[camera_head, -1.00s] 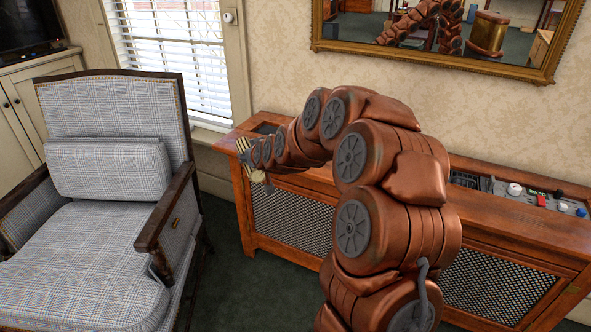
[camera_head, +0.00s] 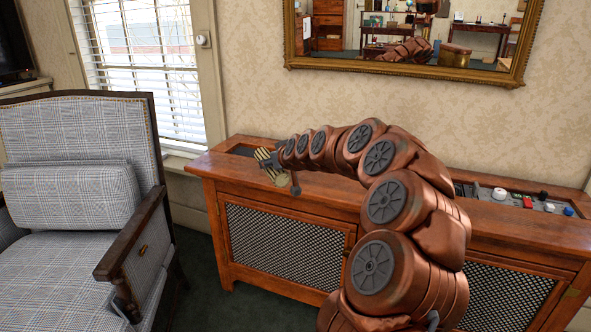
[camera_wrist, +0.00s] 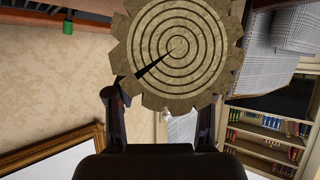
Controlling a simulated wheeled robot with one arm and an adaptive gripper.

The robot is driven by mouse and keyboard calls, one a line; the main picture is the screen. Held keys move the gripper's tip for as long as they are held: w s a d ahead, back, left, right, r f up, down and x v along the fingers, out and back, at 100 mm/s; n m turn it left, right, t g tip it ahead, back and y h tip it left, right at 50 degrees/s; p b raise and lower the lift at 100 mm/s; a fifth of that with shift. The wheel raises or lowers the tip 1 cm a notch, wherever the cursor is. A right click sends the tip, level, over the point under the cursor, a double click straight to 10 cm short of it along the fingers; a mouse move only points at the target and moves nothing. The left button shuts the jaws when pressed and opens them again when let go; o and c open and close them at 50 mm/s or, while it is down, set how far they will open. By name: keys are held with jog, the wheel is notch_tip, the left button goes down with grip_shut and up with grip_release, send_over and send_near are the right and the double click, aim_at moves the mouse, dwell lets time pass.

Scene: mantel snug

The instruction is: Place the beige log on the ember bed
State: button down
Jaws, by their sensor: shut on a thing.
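The beige log (camera_head: 281,179) is in my gripper (camera_head: 271,164) at the far end of my arm, over the left part of the wooden cabinet top. In the wrist view, the log (camera_wrist: 178,50) shows a round end with dark rings, a notched rim and one dark wedge-shaped mark. The fingers of my gripper (camera_wrist: 160,98) are on both sides of it, shut on it. A dark recess (camera_head: 245,150) is set in the cabinet top behind the log; I cannot tell if this is the ember bed. My arm hides the middle of the cabinet top.
The wooden cabinet (camera_head: 215,177) has mesh front panels. Several small items, including a white knob (camera_head: 499,194), sit on its right part. A plaid armchair (camera_head: 75,205) stands at the left. A gilt-framed mirror (camera_head: 400,69) hangs on the wall above.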

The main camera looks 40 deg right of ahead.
jog(key=d, duration=0.3)
jog(key=d+b, duration=0.1)
jog(key=d, duration=0.2)
jog(key=d+f, duration=0.1)
jog(key=d, duration=0.3)
jog(key=shift+w+b, duration=0.4)
jog(key=shift+f+b, duration=0.5)
jog(key=shift+f, duration=1.25)
jog(key=shift+f, duration=0.1)
jog(key=shift+c, duration=2)
grip_release()
jog(key=shift+s+r, duration=0.35)
jog(key=shift+s, duration=0.05)
jog(key=p+v, duration=0.2)
jog(key=v, duration=0.9)
jog(key=shift+a, duration=0.15)
